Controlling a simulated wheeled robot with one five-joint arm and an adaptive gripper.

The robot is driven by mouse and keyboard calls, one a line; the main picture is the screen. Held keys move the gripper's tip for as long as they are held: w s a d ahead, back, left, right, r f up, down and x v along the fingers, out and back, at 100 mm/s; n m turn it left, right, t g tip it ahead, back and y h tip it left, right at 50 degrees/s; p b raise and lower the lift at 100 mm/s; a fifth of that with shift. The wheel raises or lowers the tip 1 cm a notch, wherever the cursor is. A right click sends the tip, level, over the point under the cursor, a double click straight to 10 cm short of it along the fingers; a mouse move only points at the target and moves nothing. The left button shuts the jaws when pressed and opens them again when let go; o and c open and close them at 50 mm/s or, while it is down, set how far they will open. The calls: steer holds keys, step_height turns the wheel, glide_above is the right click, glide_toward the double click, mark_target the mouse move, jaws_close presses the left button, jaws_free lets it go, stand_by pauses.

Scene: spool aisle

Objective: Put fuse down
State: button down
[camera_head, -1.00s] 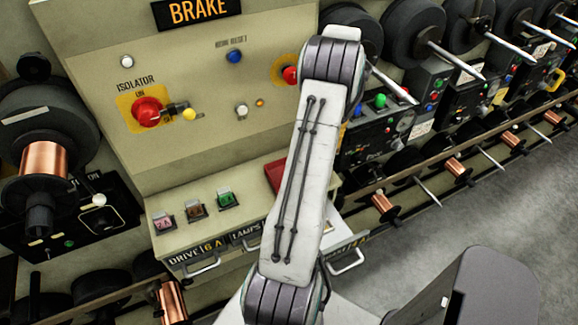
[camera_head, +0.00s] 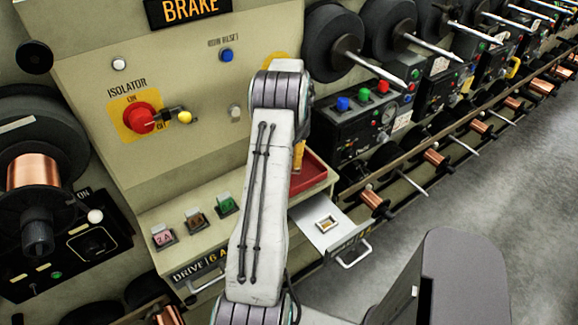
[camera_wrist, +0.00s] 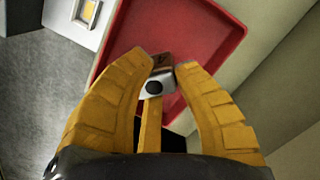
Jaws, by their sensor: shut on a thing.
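My gripper (camera_wrist: 158,68) has yellow fingers closed around a small fuse (camera_wrist: 154,84) with a brown end and a white body bearing a dark round spot. In the wrist view the fuse is over the red tray (camera_wrist: 205,30); I cannot tell whether it touches the tray floor. The tray (camera_head: 312,176) sits at the right end of the panel's ledge in the head view. There, my arm hides the held fuse and most of the gripper; only a bit of yellow finger shows beside the arm.
An open drawer (camera_head: 345,232) at the right of the ledge holds a yellow-marked fuse (camera_head: 326,222). Pink (camera_head: 162,237), brown (camera_head: 195,218) and green (camera_head: 226,204) fuses stand on the ledge. A red isolator knob (camera_head: 140,118) projects from the panel. Spool machines line the aisle.

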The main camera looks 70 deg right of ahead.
steer(key=shift+f, duration=0.7)
steer(key=shift+f, duration=0.15)
steer(key=c, duration=1.1)
jaws_free()
